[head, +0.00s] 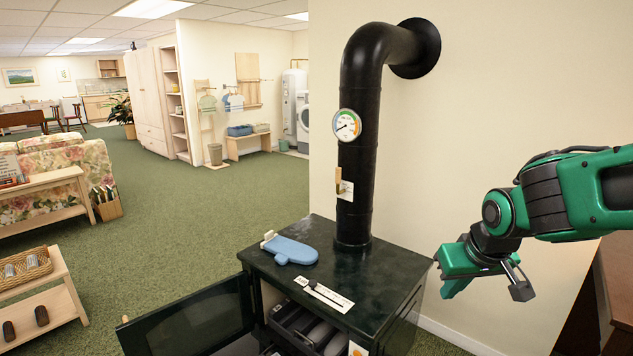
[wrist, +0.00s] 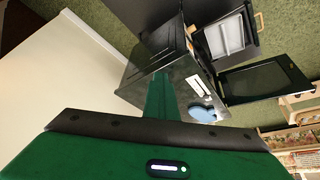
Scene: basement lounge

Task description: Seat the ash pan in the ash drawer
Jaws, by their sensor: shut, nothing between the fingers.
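The black stove (head: 385,262) stands in front of me with its glass door (head: 200,318) swung open to the left. The wrist view shows a dark open drawer (wrist: 246,13) at the stove's front, with a pale grey, pan-like tray (wrist: 229,38) in it. I cannot tell whether this is the ash pan or how fully it sits. The head view cuts off the stove's lower front, where only dark and grey parts inside the opening (head: 305,328) show. My gripper (head: 451,276) is shut and empty, raised to the right of the stove top and apart from it.
A blue mitt (head: 290,251) and a pale strip with a dark handle (head: 327,294) lie on the stove top. A black flue pipe (head: 358,180) with a gauge (head: 347,125) rises from it. A wooden shelf (head: 45,305) stands at left; green carpet between is clear.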

